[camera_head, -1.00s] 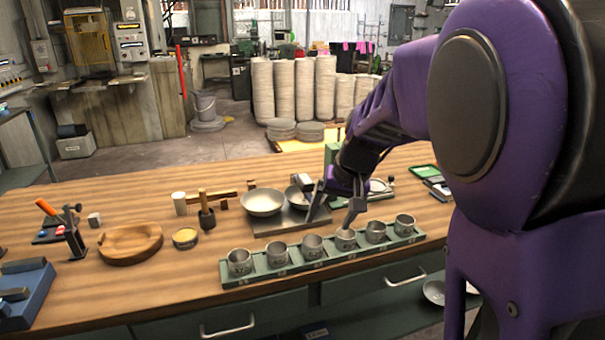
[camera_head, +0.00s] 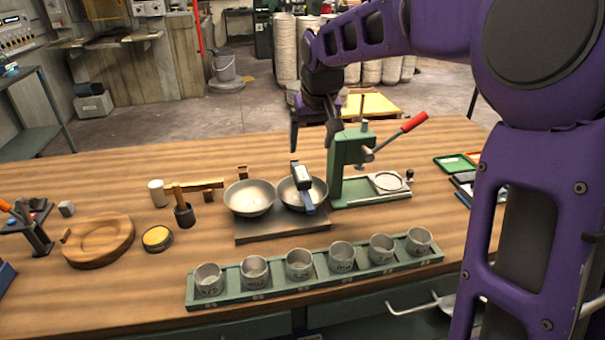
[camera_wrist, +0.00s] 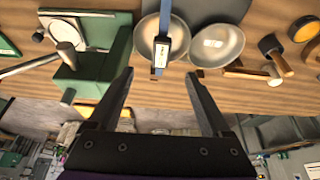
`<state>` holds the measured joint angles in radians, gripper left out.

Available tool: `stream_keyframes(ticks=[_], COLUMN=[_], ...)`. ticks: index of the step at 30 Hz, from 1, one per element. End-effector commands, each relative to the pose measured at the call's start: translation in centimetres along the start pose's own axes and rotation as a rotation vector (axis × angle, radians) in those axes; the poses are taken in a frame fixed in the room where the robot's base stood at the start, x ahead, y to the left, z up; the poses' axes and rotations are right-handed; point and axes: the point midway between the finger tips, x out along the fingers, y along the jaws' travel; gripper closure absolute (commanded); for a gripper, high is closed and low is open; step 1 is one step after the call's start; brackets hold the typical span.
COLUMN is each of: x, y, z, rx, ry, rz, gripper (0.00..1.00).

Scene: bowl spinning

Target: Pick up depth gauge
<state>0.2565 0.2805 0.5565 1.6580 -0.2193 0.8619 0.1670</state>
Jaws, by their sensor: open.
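The depth gauge (camera_head: 303,186), a blue bar with a white-and-dark readout block, lies across the right one of two metal bowls (camera_head: 290,194). It also shows in the wrist view (camera_wrist: 160,52), upright in the picture, over the bowl (camera_wrist: 145,38). My gripper (camera_head: 313,142) points down behind and above the bowls, fingers apart and empty. In the wrist view the fingertips (camera_wrist: 160,73) stand either side of the line of the gauge, apart from it.
A green press (camera_head: 349,165) with a red-handled lever stands close right of the bowls. The second bowl (camera_head: 249,197) is at left. A green rack (camera_head: 228,292) of several metal cups runs along the front. A mallet (camera_head: 183,212) and wooden dish (camera_head: 98,240) lie left.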

Motion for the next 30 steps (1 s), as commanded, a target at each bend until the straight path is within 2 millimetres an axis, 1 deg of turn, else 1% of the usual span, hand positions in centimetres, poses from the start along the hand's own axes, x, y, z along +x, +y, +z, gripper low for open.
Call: stream_keyframes(ticks=[2,5,12,15,18,21,26,30], x=[0.3,1.8,7.1,9.2,10.8,11.7,12.6,14.6], y=[0.0,-0.1,-0.1,-0.1,-0.1,-0.1,-0.2,-0.4], z=[-0.1,-0.1,0.0,-0.1,-0.1,-0.2,-0.3,-0.6], rx=[-0.002,-0.003,-0.003,-0.003,-0.003,-0.003,-0.003,-0.003], ry=[0.002,0.001,-0.001,-0.001,0.002,0.002,0.003,0.001], rz=[0.000,-0.001,-0.002,-0.002,-0.001,-0.001,-0.001,-0.002], gripper=[0.18,0.18,0.18,0.18,0.18,0.18,0.18,0.18])
